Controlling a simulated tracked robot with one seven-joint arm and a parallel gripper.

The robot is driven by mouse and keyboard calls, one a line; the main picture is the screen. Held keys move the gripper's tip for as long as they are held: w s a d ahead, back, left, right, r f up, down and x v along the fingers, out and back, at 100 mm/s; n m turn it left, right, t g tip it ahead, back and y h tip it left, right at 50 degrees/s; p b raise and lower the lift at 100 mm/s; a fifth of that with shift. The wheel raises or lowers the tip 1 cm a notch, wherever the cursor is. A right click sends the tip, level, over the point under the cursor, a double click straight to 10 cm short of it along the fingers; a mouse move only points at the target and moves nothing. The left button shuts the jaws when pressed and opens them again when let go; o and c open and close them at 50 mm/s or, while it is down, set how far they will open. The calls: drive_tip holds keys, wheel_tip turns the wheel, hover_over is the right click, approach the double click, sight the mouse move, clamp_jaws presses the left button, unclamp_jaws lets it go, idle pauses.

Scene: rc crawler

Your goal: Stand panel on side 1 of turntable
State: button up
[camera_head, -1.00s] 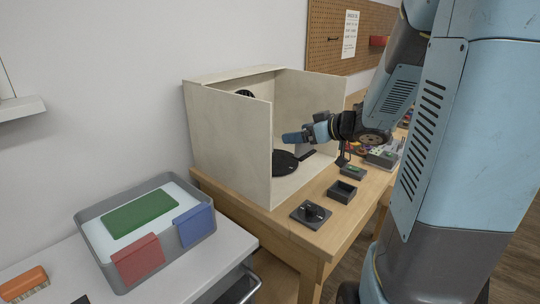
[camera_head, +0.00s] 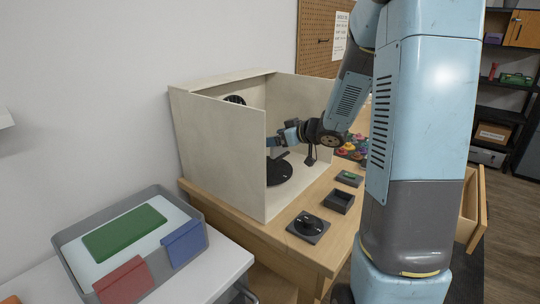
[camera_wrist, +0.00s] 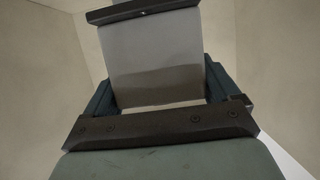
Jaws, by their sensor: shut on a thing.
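The black round turntable (camera_head: 281,176) lies on the floor of the pale open booth, partly hidden by the booth's near wall. My gripper (camera_head: 284,138) is inside the booth, above the turntable. In the wrist view my gripper (camera_wrist: 158,88) is shut on a flat panel (camera_wrist: 152,50), light grey with a darker band toward me. The panel sits between the teal fingers. In the head view it is too small and hidden to make out clearly. A dark bar lies across the panel's far end. I cannot read any side markings on the turntable.
The booth (camera_head: 225,150) has walls close around my gripper. A dark knob box (camera_head: 308,227), an open black box (camera_head: 340,201) and a small green-topped box (camera_head: 349,179) stand on the bench outside. A grey tray (camera_head: 190,262) holds green, red and blue pieces.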

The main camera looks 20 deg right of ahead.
drive_tip(key=w+f, duration=0.2)
drive_tip(key=f, duration=0.1)
drive_tip(key=w+f, duration=0.2)
drive_tip(key=shift+a+f, duration=0.2)
drive_tip(key=shift+f, duration=1.35)
drive_tip(key=shift+f, duration=0.1)
drive_tip(key=o, duration=0.9)
